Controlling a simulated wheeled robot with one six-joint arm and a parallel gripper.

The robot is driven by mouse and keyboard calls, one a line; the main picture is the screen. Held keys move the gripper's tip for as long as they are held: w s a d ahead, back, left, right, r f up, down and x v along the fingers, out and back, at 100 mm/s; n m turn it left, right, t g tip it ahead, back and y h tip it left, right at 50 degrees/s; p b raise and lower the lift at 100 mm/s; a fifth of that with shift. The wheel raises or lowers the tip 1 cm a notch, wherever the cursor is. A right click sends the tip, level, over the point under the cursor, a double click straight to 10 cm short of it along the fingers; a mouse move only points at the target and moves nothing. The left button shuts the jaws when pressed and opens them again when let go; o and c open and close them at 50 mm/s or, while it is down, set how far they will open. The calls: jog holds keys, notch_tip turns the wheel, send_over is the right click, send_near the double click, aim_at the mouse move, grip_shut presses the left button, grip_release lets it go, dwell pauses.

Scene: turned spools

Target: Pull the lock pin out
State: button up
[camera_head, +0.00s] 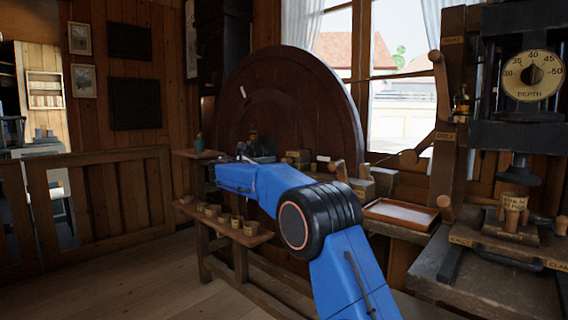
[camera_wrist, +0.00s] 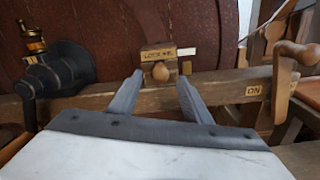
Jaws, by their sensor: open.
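The lock pin (camera_wrist: 160,71) shows a round wooden knob in the wrist view. It sits at the front of a small wooden block (camera_wrist: 158,53) with a label that seems to begin with LOCK, on a wooden rail. My gripper (camera_wrist: 160,80) is open, with one grey finger on each side of the knob in the picture. The knob appears between the fingertips, and I cannot tell whether they reach around it. No contact is visible. In the head view, the block (camera_head: 298,156) shows small behind my blue arm; the knob is not clear there.
A black spindle housing (camera_wrist: 58,72) stands left of the block. A wooden lever (camera_wrist: 284,85) stands right, by an ON label. A large dark wheel (camera_head: 290,100) rises behind. A tray (camera_head: 401,213) and a press with a depth dial (camera_head: 532,75) are at right.

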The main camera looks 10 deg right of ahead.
aim_at(283, 161)
jog(key=shift+x, duration=2.7)
